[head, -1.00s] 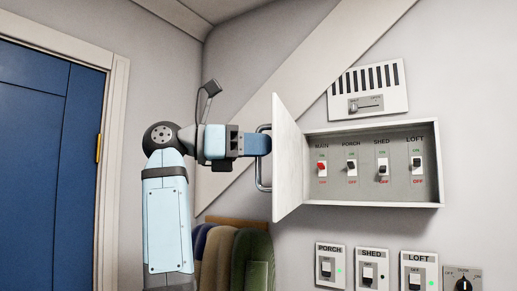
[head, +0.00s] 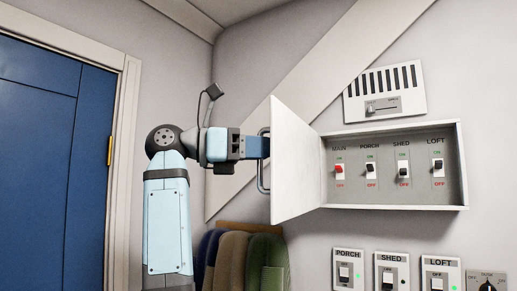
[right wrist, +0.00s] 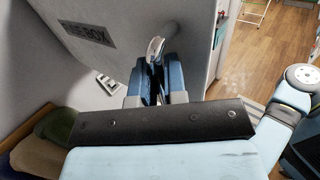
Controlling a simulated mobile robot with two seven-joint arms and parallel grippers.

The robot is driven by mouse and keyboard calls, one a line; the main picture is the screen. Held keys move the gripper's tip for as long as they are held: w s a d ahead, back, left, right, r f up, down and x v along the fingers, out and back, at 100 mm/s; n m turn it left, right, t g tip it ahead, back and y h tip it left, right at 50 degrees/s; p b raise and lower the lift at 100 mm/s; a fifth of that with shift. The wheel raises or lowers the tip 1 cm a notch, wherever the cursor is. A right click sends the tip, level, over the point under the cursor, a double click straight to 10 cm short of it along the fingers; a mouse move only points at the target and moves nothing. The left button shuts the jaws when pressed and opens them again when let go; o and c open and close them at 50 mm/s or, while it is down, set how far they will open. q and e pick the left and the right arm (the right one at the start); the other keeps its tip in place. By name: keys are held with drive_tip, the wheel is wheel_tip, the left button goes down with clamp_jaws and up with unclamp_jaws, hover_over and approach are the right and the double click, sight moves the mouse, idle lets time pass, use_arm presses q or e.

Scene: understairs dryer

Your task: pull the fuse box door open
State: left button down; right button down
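The fuse box (head: 462,165) is a white wall box on the right in the head view. Its white door (head: 297,160) is hinged on the left side and stands wide open, inner face showing. My right gripper (head: 262,147) is at the metal bar handle (head: 261,182) on the door's outer face. In the right wrist view its blue fingers (right wrist: 156,80) are closed around the handle (right wrist: 156,47), beside the outer face with its label (right wrist: 88,33). My left gripper is not in view.
Inside the box are switches, one red (head: 340,170). A vent panel (head: 385,92) is above, and labelled switches (head: 391,273) are below. Coats (head: 240,262) hang under the door. A blue door (head: 50,150) stands at left. The wall between has free room.

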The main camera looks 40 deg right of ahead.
drive_tip(key=c, duration=1.2)
unclamp_jaws()
drive_tip(key=shift+d, duration=0.1)
drive_tip(key=b+v, duration=0.2)
drive_tip(key=v, duration=1.1)
drive_tip(key=shift+w+a, duration=0.3)
